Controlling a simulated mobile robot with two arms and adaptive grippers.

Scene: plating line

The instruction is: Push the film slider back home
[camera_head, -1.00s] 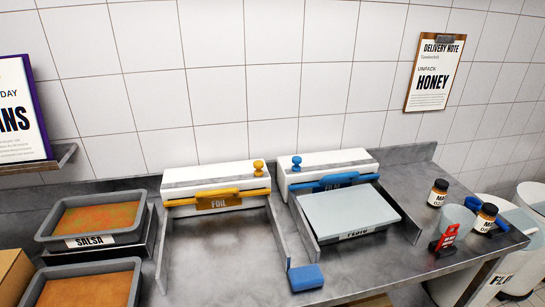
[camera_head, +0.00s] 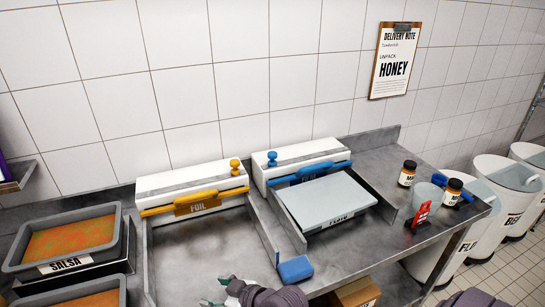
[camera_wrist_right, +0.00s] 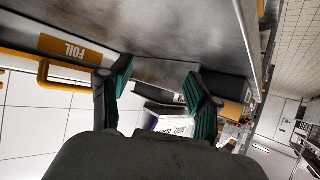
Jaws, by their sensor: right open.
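The film dispenser is the white box with a blue bar (camera_head: 308,174) at the back of the counter. Its slider, a blue knob (camera_head: 272,159), stands on top at the left end. My right gripper (camera_head: 217,292) has come into the bottom of the head view, in front of the foil bay, well short of the knob and partly cut off. The right wrist view shows its green-padded fingers (camera_wrist_right: 160,92) apart with nothing between them. That view shows the yellow foil bar and label (camera_wrist_right: 70,49), but not the film knob. My left gripper is not in view.
The foil dispenser (camera_head: 190,178) has a yellow knob (camera_head: 235,167) at its right end. A pale-topped tray (camera_head: 325,200) fills the film bay. A blue block (camera_head: 295,269) lies at the divider's front end. Jars (camera_head: 407,173) stand right; salsa (camera_head: 65,245) is left.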

